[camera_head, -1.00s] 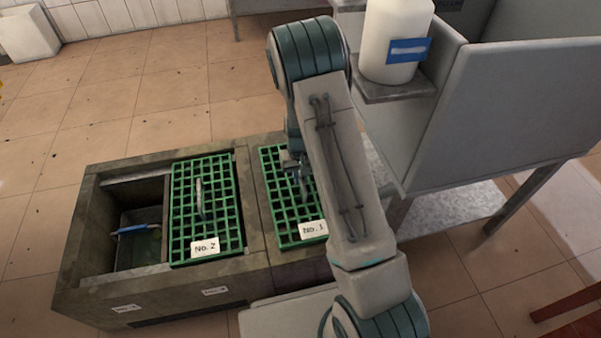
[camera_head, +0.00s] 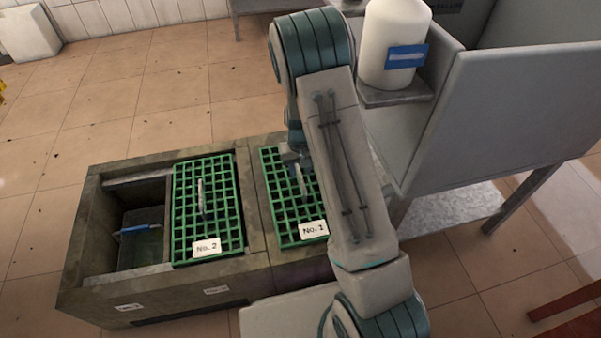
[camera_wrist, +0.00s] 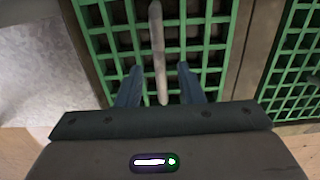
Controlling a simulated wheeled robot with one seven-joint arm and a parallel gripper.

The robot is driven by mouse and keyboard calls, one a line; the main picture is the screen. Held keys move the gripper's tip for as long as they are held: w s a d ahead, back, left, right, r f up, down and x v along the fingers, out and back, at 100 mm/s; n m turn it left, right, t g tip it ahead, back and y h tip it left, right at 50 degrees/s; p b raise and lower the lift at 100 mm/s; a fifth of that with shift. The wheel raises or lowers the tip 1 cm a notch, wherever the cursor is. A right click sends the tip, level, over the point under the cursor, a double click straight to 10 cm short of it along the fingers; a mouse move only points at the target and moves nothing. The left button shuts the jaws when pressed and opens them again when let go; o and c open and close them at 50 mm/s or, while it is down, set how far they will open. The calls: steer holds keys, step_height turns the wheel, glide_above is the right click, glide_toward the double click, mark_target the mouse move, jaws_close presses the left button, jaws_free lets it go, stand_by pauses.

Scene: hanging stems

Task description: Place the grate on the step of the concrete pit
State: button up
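The concrete pit (camera_head: 190,285) stands on the floor with a green grate labelled No.2 (camera_head: 182,222) over its middle and a green grate labelled No.1 (camera_head: 284,232) at its right. Both lie flat, each with a grey bar handle. My gripper (camera_head: 299,172) is over the No.1 grate, partly hidden by my arm. In the wrist view, my gripper (camera_wrist: 159,72) is open, one finger on each side of a grate's handle (camera_wrist: 157,35), with gaps visible. Part of the green grate (camera_wrist: 205,60) shows behind the fingers. The right edge of the No.1 grate is hidden by my arm.
The pit's left compartment is uncovered and holds a grey bin with a blue handle (camera_head: 134,229). A grey metal stand (camera_head: 490,120) with a white container (camera_head: 392,50) is close to my arm's right. Tiled floor (camera_head: 120,115) behind the pit is clear.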

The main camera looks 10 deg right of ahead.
mark_target(300, 176)
step_height(300, 176, up, 8)
steer(key=p, duration=0.2)
steer(key=shift+r, duration=0.25)
